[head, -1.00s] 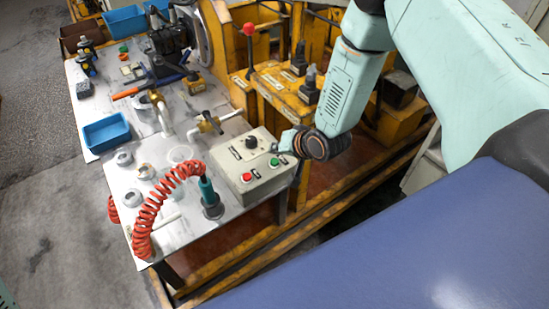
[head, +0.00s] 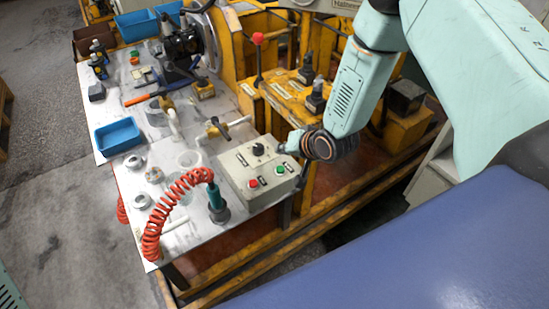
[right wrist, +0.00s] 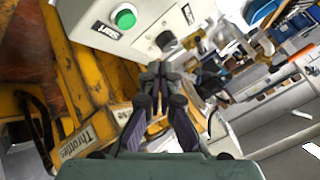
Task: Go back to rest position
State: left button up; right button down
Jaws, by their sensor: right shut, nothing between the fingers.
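My right gripper (head: 284,148) is beside the right edge of the grey control box (head: 246,196). In the right wrist view its fingers (right wrist: 158,72) are together with nothing between them, in front of the box's side. The box has a black knob (head: 258,149), a red button (head: 252,183) and a green button (head: 280,170). The green button (right wrist: 125,18) also shows large in the right wrist view. I cannot tell from these views whether the fingertips touch the box. My left gripper is not in view.
The metal table (head: 150,213) holds a coiled red hose (head: 160,213), a blue tray (head: 118,137), tools and metal parts. Yellow machine frames and levers, one with a red knob (head: 258,38), stand behind and right of the box. Grey floor (head: 60,190) lies open at left.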

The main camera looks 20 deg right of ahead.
jog(key=shift+n, duration=0.4)
jog(key=s+a+f+n+g+b, duration=0.1)
jog(key=s+f+g+b, duration=0.2)
jog(key=s+f, duration=0.3)
jog(key=s+a+f+n+g+h+b, duration=0.1)
jog(key=s+f+b, duration=0.4)
jog(key=s, duration=1.2)
jog(key=s+a+f+n+g+h+b, duration=0.1)
jog(key=s+a+f+n+g+b, duration=0.1)
jog(key=s+f, duration=0.5)
jog(key=s+n+g+b, duration=0.1)
jog(key=s+g+b, duration=0.1)
jog(key=s, duration=0.3)
jog(key=shift+s+f+g, duration=0.25)
jog(key=shift+f+g, duration=0.15)
jog(key=shift+g, duration=0.1)
